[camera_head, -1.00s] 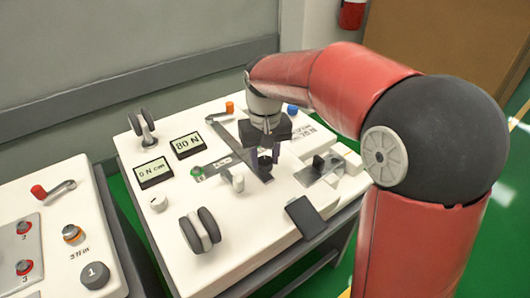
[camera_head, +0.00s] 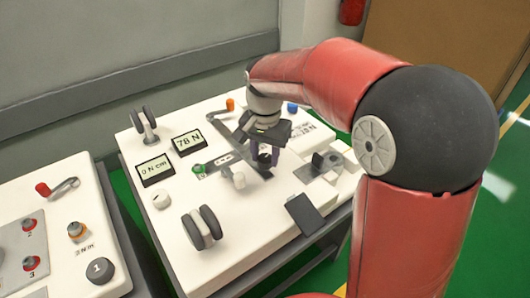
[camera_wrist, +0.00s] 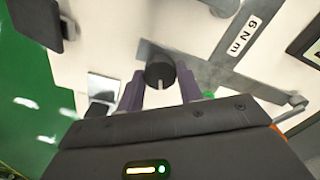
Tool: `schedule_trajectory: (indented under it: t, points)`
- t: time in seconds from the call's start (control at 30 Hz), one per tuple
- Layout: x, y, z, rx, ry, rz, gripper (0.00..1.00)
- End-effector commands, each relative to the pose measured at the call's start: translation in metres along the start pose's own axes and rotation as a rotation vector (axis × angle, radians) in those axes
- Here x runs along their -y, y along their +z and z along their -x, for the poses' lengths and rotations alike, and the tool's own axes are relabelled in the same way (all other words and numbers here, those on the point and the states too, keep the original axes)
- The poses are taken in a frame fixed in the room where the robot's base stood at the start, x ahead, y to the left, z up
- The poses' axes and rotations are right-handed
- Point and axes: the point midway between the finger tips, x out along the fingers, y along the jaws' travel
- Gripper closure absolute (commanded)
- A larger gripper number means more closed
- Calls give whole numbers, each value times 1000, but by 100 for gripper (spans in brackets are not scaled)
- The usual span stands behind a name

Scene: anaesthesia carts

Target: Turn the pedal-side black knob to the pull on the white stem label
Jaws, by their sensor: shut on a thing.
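My gripper (camera_head: 263,155) points down over the middle of the white cart top. Its purple fingers (camera_wrist: 160,90) are shut on a black knob (camera_wrist: 160,69), one on each side. The knob has a white pointer line on its near side in the wrist view. It sits on the end of a dark grey bar. A white label reading "6 N m" (camera_wrist: 244,35) lies on a grey bar up and right of the knob. The black pedal plate (camera_head: 305,213) lies toward the front right.
Two displays read "78 N" (camera_head: 188,142) and "0 N cm" (camera_head: 155,169). A second cart (camera_head: 70,245) with red and orange knobs is at left.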

Motion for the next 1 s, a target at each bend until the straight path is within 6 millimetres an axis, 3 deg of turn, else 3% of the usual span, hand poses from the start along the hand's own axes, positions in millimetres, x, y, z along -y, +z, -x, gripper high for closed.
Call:
schedule_trajectory:
  t: [0.5,0.53,0.67,1.0]
  points:
    - [1,0,1,-2,-2,-18,87]
    - [1,0,1,-2,-2,-18,60]
    - [0,0,0,-1,-1,-17,43]
    - [0,0,4,-1,-1,-17,43]
